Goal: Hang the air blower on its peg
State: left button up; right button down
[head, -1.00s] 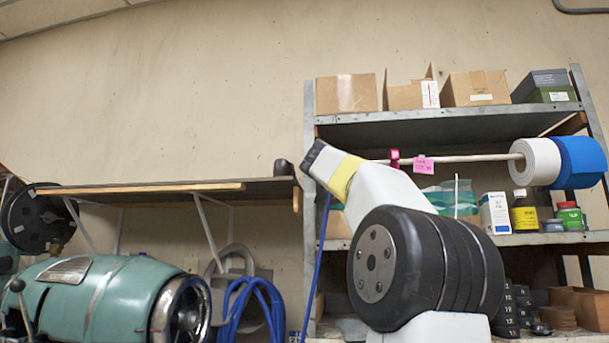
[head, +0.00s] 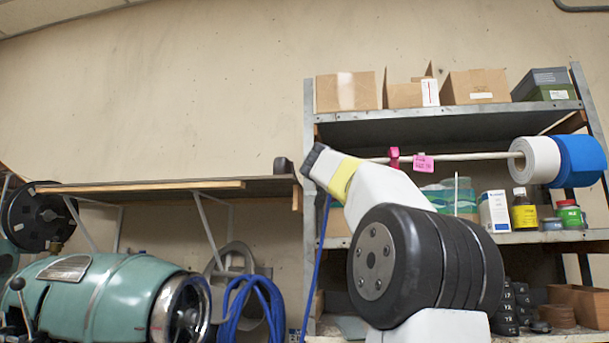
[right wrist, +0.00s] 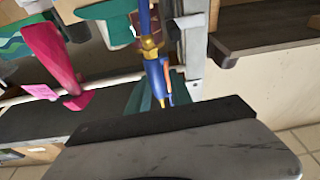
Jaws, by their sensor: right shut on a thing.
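The air blower (right wrist: 157,74) is blue with a brass fitting and an orange part. It shows in the right wrist view, just past the dark edge of my right gripper (right wrist: 163,108), which is shut on it. The fingers' grip itself is largely hidden. A blue hose runs from the brass fitting; in the head view the hose (head: 321,240) hangs below the dark end of my right arm. The blower is hidden in the head view. I cannot clearly make out its peg. My left gripper is not in view.
A metal shelf (head: 440,127) with boxes and bottles stands at right. A rod with a magenta clip (head: 394,157), pink tag (head: 423,163) and rolls (head: 538,161) crosses it. A wooden shelf (head: 170,187), green machine (head: 95,295) and coiled blue hose (head: 253,302) are at left.

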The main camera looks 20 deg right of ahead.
dwell(0.4)
jog(key=c, duration=0.8)
grip_release()
jog(key=shift+o, duration=0.2)
jog(key=r+v, duration=0.2)
jog(key=v, duration=0.7)
jog(key=shift+s+a, duration=0.45)
jog(key=shift+s, duration=0.05)
jog(key=shift+r, duration=0.1)
